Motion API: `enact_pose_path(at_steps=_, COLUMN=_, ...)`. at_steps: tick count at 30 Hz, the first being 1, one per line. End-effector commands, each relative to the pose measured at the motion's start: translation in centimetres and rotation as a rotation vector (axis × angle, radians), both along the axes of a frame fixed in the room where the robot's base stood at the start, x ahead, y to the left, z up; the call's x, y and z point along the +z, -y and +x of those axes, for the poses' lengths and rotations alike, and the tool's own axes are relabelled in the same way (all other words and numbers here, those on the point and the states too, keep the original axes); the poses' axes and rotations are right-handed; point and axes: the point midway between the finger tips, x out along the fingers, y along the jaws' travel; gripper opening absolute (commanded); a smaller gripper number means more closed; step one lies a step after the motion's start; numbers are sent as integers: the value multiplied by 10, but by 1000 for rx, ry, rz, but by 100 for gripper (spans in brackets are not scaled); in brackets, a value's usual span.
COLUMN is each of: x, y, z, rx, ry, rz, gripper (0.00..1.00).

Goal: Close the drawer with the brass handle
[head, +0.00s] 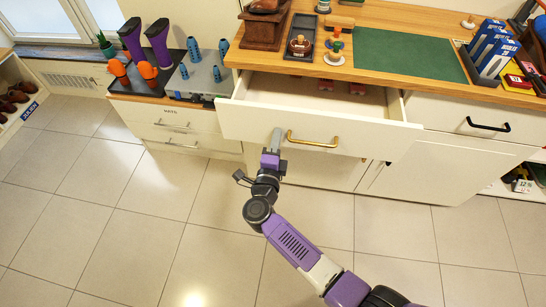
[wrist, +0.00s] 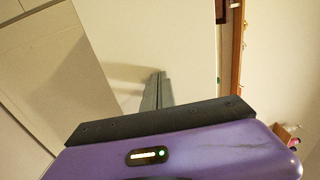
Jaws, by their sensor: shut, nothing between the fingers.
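The drawer (head: 250,123) with the brass handle (head: 312,140) is pulled out from under the wooden counter in the head view. Its front is cream and its inside shows, with small red items (head: 326,87) at the back. My gripper (head: 277,133) is shut and empty at the drawer front, left of the brass handle. In the wrist view the closed fingers (wrist: 154,88) point at the pale drawer front (wrist: 165,45). I cannot tell whether the fingertips touch it.
The counter holds a green mat (head: 408,54), a wooden box (head: 264,28) and blue boxes (head: 493,50). A drawer with a black handle (head: 488,125) is at the right. A low cabinet (head: 170,127) stands at the left. The tiled floor in front is clear.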

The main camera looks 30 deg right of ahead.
Motion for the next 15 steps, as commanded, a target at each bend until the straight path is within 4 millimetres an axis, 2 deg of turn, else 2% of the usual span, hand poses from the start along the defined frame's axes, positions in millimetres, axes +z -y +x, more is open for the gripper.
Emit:
enact_pose_path(at_steps=1, x=-3, y=9, z=13, rx=-3, ry=3, rz=-1, gripper=0)
enact_pose_path(at_steps=6, x=-4, y=36, z=51, rx=-1, ry=3, rz=-1, gripper=0)
enact_pose_path(at_steps=15, x=-4, y=77, z=107, rx=-1, ry=1, rz=0, gripper=0)
